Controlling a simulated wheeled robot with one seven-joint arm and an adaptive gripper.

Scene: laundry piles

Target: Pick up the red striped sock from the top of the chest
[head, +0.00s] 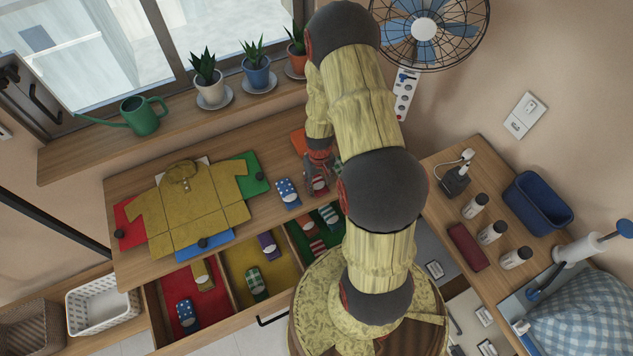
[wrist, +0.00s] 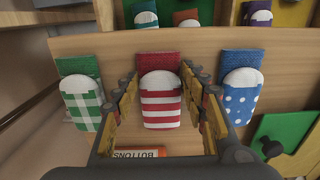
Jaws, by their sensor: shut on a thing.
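The red striped sock (wrist: 161,105) has a red cuff, a white folded flap and red and white stripes. It lies on the wooden top of the chest (head: 130,190); in the head view the sock (head: 319,186) is partly covered by my gripper (head: 318,166). In the wrist view my gripper (wrist: 160,112) has one finger along each side of the sock and is shut on it. I cannot tell whether the sock is lifted off the wood.
A green checked sock (wrist: 85,100) and a blue dotted sock (wrist: 239,98) lie on either side. A yellow shirt (head: 185,210) lies on coloured sheets to the left. The open drawer holds more socks in red, yellow (head: 238,258) and green compartments.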

